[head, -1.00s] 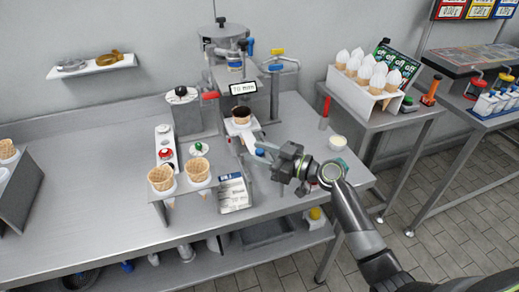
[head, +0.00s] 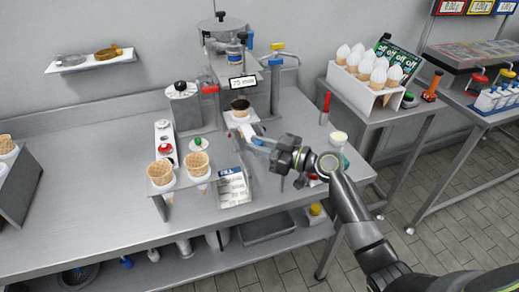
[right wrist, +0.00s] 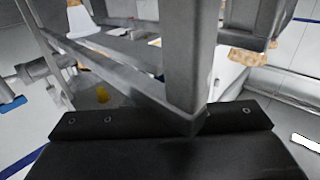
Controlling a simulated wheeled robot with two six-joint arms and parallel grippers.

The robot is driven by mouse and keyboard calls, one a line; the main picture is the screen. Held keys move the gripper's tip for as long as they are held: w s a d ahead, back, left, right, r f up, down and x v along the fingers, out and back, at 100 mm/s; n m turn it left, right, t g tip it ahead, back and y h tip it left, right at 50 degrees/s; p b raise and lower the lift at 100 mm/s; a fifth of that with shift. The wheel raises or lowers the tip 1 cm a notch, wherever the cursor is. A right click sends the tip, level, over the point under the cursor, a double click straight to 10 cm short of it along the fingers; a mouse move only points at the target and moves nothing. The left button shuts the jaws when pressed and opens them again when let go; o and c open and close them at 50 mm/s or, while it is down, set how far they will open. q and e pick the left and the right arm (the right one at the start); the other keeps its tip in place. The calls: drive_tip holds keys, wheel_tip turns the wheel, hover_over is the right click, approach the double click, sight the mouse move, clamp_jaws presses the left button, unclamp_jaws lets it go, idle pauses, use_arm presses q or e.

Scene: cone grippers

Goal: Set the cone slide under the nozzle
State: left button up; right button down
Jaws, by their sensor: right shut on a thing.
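The cone slide (head: 247,130) is a pale strip running out toward the front from beneath the dispensing machine. A dark-rimmed cone (head: 240,107) stands upright on it, just below a small display sign (head: 242,82). The nozzle is hard to make out behind the sign, so I cannot tell whether the cone lines up with it. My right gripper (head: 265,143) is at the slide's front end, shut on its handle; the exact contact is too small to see. The right wrist view shows mostly grey finger bars close up. My left gripper is not in view.
A rack with two empty cones (head: 197,163) stands left of the slide, beside a printed card (head: 233,187). A small tub (head: 338,139) and a red-handled tool (head: 324,108) are on the right. White-topped cones (head: 366,72) stand on a side table.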

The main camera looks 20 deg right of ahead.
sight(248, 127)
drive_tip(key=w+b, duration=0.2)
drive_tip(key=w, duration=0.1)
drive_tip(key=shift+w+f+b, duration=0.1)
drive_tip(key=shift+f+b, duration=0.1)
drive_tip(key=shift+b, duration=0.1)
drive_tip(key=shift+w+r, duration=0.2)
drive_tip(key=shift+w, duration=0.05)
drive_tip(key=shift+r, duration=0.15)
drive_tip(key=c, duration=1.6)
unclamp_jaws()
drive_tip(key=shift+c, duration=0.2)
drive_tip(key=o, duration=0.3)
drive_tip(key=shift+w, duration=0.2)
drive_tip(key=shift+o, duration=0.2)
drive_tip(key=shift+s, duration=0.1)
